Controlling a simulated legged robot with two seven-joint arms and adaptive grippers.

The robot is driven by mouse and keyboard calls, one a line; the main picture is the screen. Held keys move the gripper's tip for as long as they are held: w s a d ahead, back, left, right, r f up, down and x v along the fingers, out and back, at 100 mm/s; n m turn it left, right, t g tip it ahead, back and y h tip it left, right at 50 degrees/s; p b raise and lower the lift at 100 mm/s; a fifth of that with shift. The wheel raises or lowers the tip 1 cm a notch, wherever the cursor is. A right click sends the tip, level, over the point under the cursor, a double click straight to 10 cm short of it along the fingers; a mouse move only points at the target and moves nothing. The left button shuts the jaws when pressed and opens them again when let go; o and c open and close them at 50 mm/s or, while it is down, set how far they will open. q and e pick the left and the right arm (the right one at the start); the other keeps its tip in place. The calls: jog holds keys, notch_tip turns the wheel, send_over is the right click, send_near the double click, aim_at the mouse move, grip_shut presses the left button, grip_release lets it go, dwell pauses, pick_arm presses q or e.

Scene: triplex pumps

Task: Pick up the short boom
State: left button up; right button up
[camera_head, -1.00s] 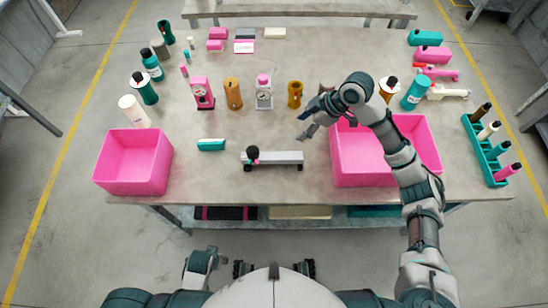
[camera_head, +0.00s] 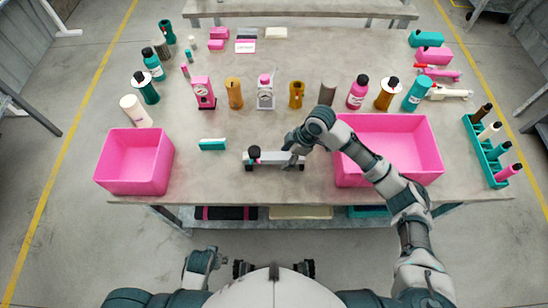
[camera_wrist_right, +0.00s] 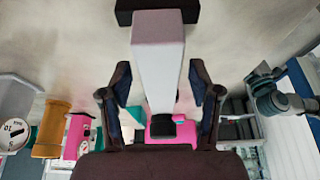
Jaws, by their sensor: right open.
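The short boom, a pale grey bar (camera_head: 270,158) with a dark round knob at its left end, lies on the table between the two pink bins. My right gripper (camera_head: 293,148) is over the boom's right part. In the right wrist view the boom (camera_wrist_right: 158,62) runs between the two open fingers of the right gripper (camera_wrist_right: 160,80), with visible gaps on both sides. A black block crosses its far end. I cannot tell how far above the table the fingertips are.
A pink bin (camera_head: 422,178) stands close right of the boom, under my right arm. Another pink bin (camera_head: 112,183) is at the left. A teal box (camera_head: 212,144) lies just left of the boom. Bottles and gauges stand behind; the table between is clear.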

jog(key=shift+a+f, duration=0.35)
jog(key=shift+f, duration=0.1)
jog(key=shift+a, duration=0.25)
jog(key=shift+d, duration=0.4)
grip_shut()
jog(key=shift+r, duration=0.1)
jog(key=shift+a+r, duration=0.15)
jog(key=shift+r, duration=0.15)
notch_tip(320, 180, up, 8)
jog(key=shift+r, duration=0.65)
pick_arm(q)
jog(key=shift+a, duration=0.1)
